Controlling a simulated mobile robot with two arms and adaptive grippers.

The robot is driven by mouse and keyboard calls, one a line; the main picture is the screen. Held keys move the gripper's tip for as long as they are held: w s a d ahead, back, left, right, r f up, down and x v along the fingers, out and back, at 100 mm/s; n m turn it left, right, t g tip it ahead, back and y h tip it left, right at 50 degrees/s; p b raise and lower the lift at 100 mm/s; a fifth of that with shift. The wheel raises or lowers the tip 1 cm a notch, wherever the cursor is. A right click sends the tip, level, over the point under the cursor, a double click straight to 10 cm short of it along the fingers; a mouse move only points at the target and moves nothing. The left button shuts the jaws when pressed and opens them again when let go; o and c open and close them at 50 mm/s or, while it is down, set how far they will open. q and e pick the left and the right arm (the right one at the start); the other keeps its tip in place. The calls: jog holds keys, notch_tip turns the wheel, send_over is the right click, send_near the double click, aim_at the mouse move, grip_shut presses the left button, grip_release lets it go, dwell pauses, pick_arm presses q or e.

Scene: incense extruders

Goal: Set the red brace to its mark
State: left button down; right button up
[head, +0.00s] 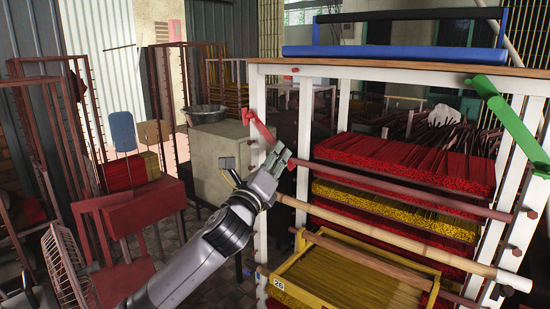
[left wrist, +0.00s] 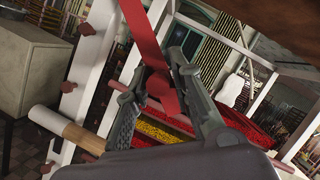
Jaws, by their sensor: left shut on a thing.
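The red brace (head: 260,127) is a flat bar, tilted, at the upper left post of the white rack (head: 258,85). My left gripper (head: 280,158) is at the brace's lower end, in front of that post. In the left wrist view the red brace (left wrist: 148,35) runs down from the top edge to between the two fingers of my left gripper (left wrist: 157,82), which is shut on it. I cannot tell whether the brace touches the post. No mark for it can be made out. My right gripper is not in view.
The rack holds trays of red (head: 400,160) and yellow sticks (head: 390,208), with rods across its front. A green brace (head: 515,125) slants at its right post. A blue bar (head: 395,52) lies on top. A grey cabinet (head: 215,160) stands left behind my arm.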

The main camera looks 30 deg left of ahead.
pick_arm(q)
jog(key=shift+r, duration=0.4)
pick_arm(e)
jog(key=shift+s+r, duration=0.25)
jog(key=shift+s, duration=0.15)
